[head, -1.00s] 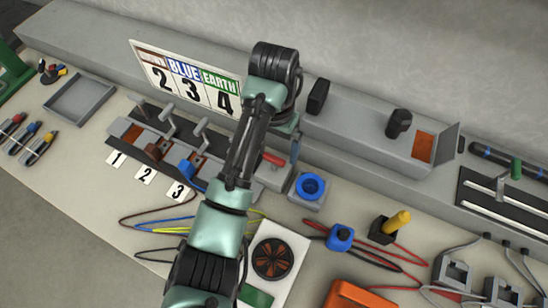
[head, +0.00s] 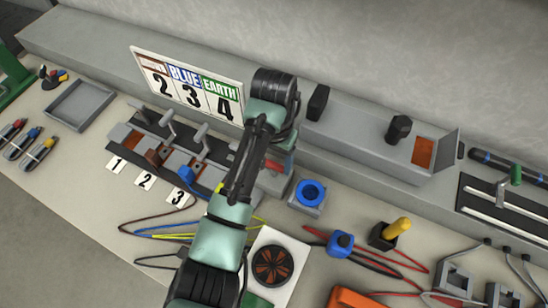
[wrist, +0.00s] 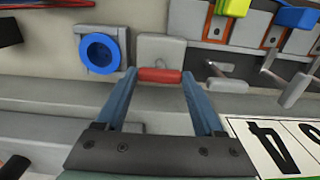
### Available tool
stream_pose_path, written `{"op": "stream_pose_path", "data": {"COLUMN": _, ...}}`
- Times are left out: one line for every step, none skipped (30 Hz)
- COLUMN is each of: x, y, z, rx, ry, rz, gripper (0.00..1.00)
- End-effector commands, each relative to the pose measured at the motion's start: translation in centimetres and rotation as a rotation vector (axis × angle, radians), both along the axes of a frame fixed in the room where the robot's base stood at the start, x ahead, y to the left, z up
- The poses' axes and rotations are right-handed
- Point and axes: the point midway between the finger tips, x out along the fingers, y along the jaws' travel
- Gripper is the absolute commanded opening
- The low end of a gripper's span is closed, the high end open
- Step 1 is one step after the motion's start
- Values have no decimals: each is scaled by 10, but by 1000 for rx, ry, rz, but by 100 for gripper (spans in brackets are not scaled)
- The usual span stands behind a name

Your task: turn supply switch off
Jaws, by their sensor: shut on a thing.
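The supply switch appears to be a grey box (wrist: 160,48) with a red bar handle (wrist: 160,75). In the wrist view the handle lies crosswise between my two blue fingertips, and my gripper (wrist: 159,78) is shut on its ends. In the head view the box (head: 272,184) sits left of a blue round socket, and my arm hides part of it. A bit of the red handle (head: 289,164) shows beside my gripper (head: 279,162). The lever's exact angle is hard to tell.
The blue socket (head: 310,193) stands close to the right. Numbered grey levers (head: 168,150) are to the left. A sign board (head: 185,88) stands behind, near my gripper. A fan unit (head: 272,266) and loose cables lie in front.

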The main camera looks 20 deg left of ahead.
Motion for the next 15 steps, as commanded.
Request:
{"op": "stream_pose_path", "data": {"x": 0, "y": 0, "z": 0, "rx": 0, "ry": 0, "rz": 0, "gripper": 23}}
{"op": "stream_pose_path", "data": {"x": 0, "y": 0, "z": 0, "rx": 0, "ry": 0, "rz": 0, "gripper": 17}}
{"op": "stream_pose_path", "data": {"x": 0, "y": 0, "z": 0, "rx": 0, "ry": 0, "rz": 0, "gripper": 14}}
{"op": "stream_pose_path", "data": {"x": 0, "y": 0, "z": 0, "rx": 0, "ry": 0, "rz": 0, "gripper": 14}}
{"op": "stream_pose_path", "data": {"x": 0, "y": 0, "z": 0, "rx": 0, "ry": 0, "rz": 1, "gripper": 14}}
{"op": "stream_pose_path", "data": {"x": 0, "y": 0, "z": 1, "rx": -1, "ry": 0, "rz": 3, "gripper": 14}}
{"op": "stream_pose_path", "data": {"x": 0, "y": 0, "z": 1, "rx": -1, "ry": 0, "rz": 5, "gripper": 14}}
{"op": "stream_pose_path", "data": {"x": 0, "y": 0, "z": 1, "rx": -1, "ry": 0, "rz": 9, "gripper": 14}}
{"op": "stream_pose_path", "data": {"x": 0, "y": -1, "z": 1, "rx": -1, "ry": 0, "rz": 16, "gripper": 14}}
{"op": "stream_pose_path", "data": {"x": 0, "y": -1, "z": 2, "rx": -1, "ry": 1, "rz": 23, "gripper": 14}}
{"op": "stream_pose_path", "data": {"x": 0, "y": -1, "z": 2, "rx": -1, "ry": 1, "rz": 32, "gripper": 14}}
{"op": "stream_pose_path", "data": {"x": 0, "y": -1, "z": 2, "rx": -1, "ry": 2, "rz": 46, "gripper": 14}}
{"op": "stream_pose_path", "data": {"x": 0, "y": -1, "z": 3, "rx": -1, "ry": 2, "rz": 58, "gripper": 14}}
{"op": "stream_pose_path", "data": {"x": 0, "y": -1, "z": 3, "rx": -2, "ry": 3, "rz": 72, "gripper": 14}}
{"op": "stream_pose_path", "data": {"x": 0, "y": -1, "z": 4, "rx": -2, "ry": 3, "rz": 94, "gripper": 14}}
